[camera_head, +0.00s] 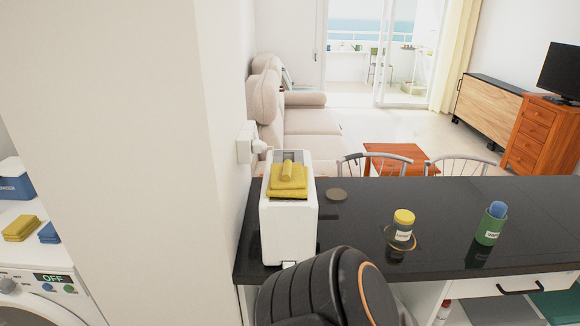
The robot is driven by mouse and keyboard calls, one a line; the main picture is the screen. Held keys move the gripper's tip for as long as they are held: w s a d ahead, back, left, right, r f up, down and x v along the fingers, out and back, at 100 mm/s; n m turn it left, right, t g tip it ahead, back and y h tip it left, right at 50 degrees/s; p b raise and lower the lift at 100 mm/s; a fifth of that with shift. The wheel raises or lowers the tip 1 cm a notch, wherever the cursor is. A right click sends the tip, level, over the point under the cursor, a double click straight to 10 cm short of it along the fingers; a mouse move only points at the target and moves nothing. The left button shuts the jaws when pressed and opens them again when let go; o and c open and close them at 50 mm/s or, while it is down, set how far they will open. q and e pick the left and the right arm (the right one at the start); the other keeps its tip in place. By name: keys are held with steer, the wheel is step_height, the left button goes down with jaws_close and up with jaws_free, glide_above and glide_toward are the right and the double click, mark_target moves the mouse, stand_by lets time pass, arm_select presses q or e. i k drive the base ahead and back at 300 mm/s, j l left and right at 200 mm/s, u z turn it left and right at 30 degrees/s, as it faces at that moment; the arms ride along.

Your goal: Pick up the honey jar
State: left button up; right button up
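A small jar with a yellow lid and a pale label (403,227) stands upright on the dark counter (350,235), right of centre. It looks like the honey jar, but the label is too small to read. It stands on or in a thin gold-rimmed round dish (413,246). No gripper fingers show in view. A black rounded part of my own arm or body covers the bottom middle.
A white toaster-like box (289,230) with folded yellow cloths (288,184) stands at the counter's left end. A green container with a blue top (488,230) stands right of the jar. A dark round disc (337,195) lies behind. The counter between box and jar is mostly clear.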

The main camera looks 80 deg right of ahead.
mark_target(402, 223)
steer(key=z, duration=3.4)
